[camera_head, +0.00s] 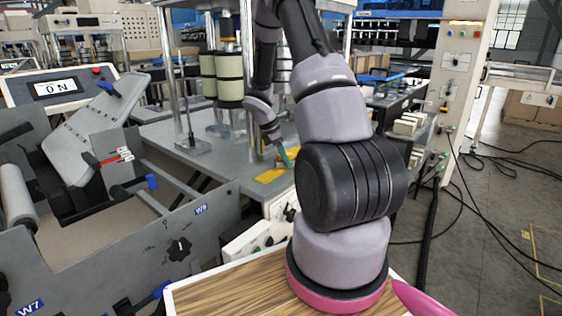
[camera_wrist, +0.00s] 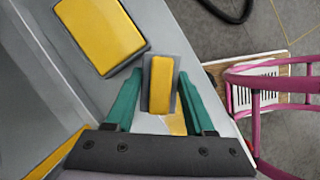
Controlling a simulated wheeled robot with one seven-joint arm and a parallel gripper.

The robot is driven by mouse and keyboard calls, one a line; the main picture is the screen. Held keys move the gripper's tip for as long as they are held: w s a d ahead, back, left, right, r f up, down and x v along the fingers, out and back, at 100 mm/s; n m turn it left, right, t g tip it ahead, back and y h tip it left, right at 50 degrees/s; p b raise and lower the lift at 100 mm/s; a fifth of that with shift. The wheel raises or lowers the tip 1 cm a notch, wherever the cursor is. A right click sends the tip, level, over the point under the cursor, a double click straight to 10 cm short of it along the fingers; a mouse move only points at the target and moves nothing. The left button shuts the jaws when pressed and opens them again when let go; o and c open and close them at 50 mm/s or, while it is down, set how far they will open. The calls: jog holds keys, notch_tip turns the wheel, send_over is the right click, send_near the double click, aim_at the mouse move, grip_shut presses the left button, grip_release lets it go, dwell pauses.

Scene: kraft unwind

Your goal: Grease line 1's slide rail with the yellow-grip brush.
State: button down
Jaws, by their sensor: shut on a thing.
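My gripper (camera_head: 284,157) reaches down over the near right corner of the grey machine table. In the wrist view its two teal fingers (camera_wrist: 158,92) are shut on the yellow-grip brush (camera_wrist: 161,82), a small yellow block with a grey border. I cannot tell whether the brush touches the table or is held just above it. The brush is not clearly distinguishable in the head view. Line 1's slide rail cannot be picked out with certainty in either view.
A yellow pad (camera_wrist: 100,32) with a dark edge lies beside the brush. Cables cross the floor at right.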

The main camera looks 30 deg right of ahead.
aim_at(278, 172)
jog(key=shift+w+d, duration=0.1)
jog(key=shift+d, duration=0.2)
jog(key=shift+s+a+r, duration=0.1)
jog(key=shift+s+a, duration=0.3)
jog(key=shift+a, duration=0.6)
jog(key=shift+s+a+f, duration=0.1)
jog(key=shift+s+a, duration=0.35)
jog(key=shift+a, duration=0.6)
jog(key=shift+s+a+r, duration=0.1)
jog(key=shift+s+a, duration=0.3)
jog(key=shift+a, duration=0.7)
jog(key=shift+w, duration=0.1)
